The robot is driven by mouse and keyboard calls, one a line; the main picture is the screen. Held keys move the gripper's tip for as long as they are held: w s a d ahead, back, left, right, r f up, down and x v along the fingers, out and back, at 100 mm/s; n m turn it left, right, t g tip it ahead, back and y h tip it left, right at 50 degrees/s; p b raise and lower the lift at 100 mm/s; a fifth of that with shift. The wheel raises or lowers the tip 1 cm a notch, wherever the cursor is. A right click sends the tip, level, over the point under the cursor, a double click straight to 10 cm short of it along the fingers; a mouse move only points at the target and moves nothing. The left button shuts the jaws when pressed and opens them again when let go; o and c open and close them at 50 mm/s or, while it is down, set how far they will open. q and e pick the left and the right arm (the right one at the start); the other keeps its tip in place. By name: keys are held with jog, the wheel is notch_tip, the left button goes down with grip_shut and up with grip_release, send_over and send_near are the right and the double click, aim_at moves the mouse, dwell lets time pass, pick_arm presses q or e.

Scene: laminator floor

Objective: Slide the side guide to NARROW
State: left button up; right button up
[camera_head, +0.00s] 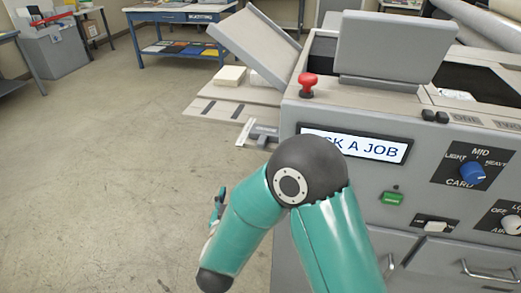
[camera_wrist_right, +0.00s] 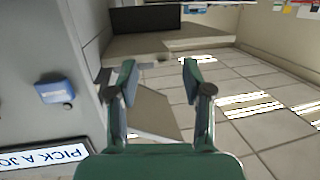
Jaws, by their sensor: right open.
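The feed table (camera_head: 215,110) juts out from the left side of the grey laminator (camera_head: 330,113). Near its front edge is a small grey block (camera_head: 263,130) beside a pale strip (camera_head: 243,132); it looks like the side guide, but I cannot read a NARROW mark. My right gripper (camera_head: 217,206) is low, in front of the feed table and apart from it, partly hidden by my teal arm. In the right wrist view my right gripper (camera_wrist_right: 157,68) is open, with nothing between its fingers. My left gripper is not in view.
The laminator front has a display (camera_head: 385,149), a blue knob (camera_head: 472,172) and a green button (camera_head: 392,198). A red button (camera_head: 308,85) stands on top. Pale stacks (camera_head: 232,75) lie on the feed table. The floor (camera_head: 100,170) at left is clear.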

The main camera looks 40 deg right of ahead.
aim_at(260, 146)
notch_tip(260, 146, up, 6)
jog(key=s+d+m+h, duration=0.2)
jog(key=s+h, duration=0.1)
jog(key=h, duration=0.1)
jog(key=shift+g, duration=0.3)
jog(key=p+x, duration=0.1)
jog(key=x, duration=0.4)
jog(key=p+x, duration=0.1)
jog(key=x, duration=0.5)
jog(key=p+x, duration=0.1)
jog(key=x, duration=0.4)
jog(key=shift+w+f, duration=0.35)
jog(key=shift+w, duration=0.05)
grip_shut()
